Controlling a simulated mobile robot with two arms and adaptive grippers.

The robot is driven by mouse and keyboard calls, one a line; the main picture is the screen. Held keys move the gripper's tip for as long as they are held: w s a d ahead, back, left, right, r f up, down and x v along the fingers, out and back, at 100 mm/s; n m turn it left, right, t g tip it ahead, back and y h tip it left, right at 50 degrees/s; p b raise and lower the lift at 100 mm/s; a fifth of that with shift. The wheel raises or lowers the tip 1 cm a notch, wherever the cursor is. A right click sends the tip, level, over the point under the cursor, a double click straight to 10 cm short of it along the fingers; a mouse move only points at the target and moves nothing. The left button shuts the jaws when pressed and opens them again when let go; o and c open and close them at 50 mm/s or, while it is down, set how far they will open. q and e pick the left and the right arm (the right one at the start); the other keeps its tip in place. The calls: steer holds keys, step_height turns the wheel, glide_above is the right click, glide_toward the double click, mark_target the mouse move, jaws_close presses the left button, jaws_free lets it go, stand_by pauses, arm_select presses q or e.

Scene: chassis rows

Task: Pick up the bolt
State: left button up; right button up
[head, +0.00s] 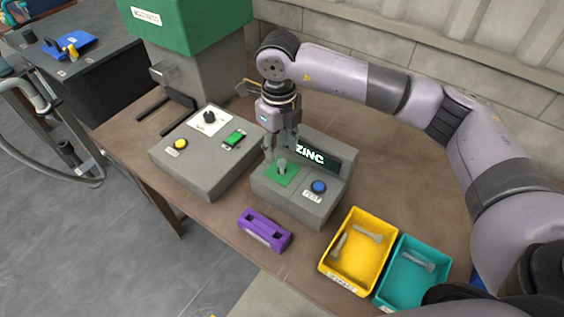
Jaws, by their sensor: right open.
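A grey bolt (282,167) stands on the green pad (275,178) of a grey tester (298,207), whose dark display reads ZINC. My right gripper (282,155) points down right over the bolt, with its open fingers around or just above the bolt's upper part. I cannot tell whether the fingers touch it. The gripper hides part of the tester's back and display. My left gripper is not in view.
A yellow bin (336,282) with bolts and a teal bin (388,292) with a bolt stand at the right front. A purple block (264,230) lies before the tester. A grey box (199,180) with a yellow button and a green machine (190,30) are left.

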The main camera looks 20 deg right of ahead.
mark_target(281, 162)
steer(key=shift+f, duration=0.7)
steer(key=shift+f+p, duration=0.25)
steer(key=shift+p, duration=0.05)
steer(key=f, duration=0.1)
steer(key=f+p, duration=0.1)
steer(key=f, duration=0.1)
steer(key=f+p, duration=0.1)
steer(key=shift+d+f, duration=0.15)
steer(key=shift+d, duration=0.15)
steer(key=shift+f, duration=0.25)
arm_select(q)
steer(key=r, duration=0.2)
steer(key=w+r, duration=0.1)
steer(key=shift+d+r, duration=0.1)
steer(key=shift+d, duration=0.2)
arm_select(e)
steer(key=shift+w, duration=0.1)
steer(key=shift+c, duration=0.3)
steer(key=shift+c, duration=1.3)
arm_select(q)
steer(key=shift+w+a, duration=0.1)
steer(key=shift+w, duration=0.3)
arm_select(e)
jaws_close()
